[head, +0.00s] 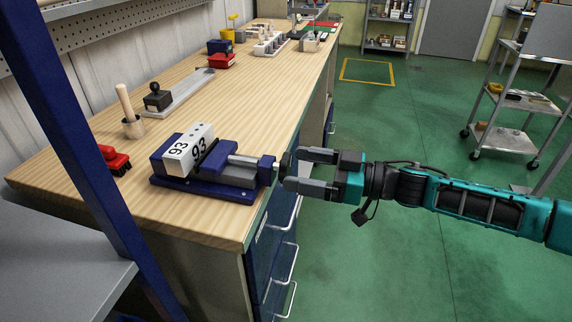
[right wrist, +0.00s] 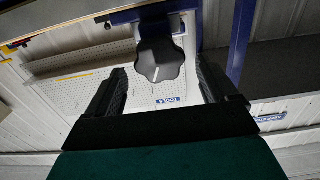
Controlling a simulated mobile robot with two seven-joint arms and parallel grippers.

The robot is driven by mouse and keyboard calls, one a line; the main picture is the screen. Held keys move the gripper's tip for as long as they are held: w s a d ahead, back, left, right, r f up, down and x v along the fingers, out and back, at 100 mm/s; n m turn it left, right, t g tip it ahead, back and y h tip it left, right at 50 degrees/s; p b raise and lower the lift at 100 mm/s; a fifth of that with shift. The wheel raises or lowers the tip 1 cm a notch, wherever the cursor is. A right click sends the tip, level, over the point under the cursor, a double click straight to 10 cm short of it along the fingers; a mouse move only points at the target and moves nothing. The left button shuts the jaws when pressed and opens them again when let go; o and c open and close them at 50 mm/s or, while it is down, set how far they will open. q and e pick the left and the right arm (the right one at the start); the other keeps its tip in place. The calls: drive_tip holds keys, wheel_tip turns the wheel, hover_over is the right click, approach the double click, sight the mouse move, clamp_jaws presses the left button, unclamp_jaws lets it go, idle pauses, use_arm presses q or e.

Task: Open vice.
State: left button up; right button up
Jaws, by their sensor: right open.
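The blue and grey vice (head: 215,178) stands on the wooden workbench near its front edge. A white block (head: 190,149) marked 93 sits at the vice's jaws; I cannot tell whether it is clamped. The dark vice knob (head: 283,165) sticks out past the bench edge. In the right wrist view the knob (right wrist: 159,60) is black and lobed, in line with the gap between the fingers. My right gripper (head: 311,171) is open, its fingertips close to the knob; it also shows in the right wrist view (right wrist: 160,88). My left gripper is not in view.
A blue post (head: 75,140) rises at left. Open green floor (head: 400,120) lies to the right.

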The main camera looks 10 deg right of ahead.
sight(290, 167)
drive_tip(key=shift+x, duration=1.85)
drive_tip(key=shift+c, duration=0.5)
drive_tip(key=c, duration=0.9)
drive_tip(key=shift+o, duration=0.2)
drive_tip(key=shift+n+p, duration=0.3)
drive_tip(key=shift+n, duration=0.1)
drive_tip(key=shift+n+p, duration=0.3)
drive_tip(key=shift+n, duration=0.7)
drive_tip(key=o, duration=1)
drive_tip(key=shift+c, duration=0.2)
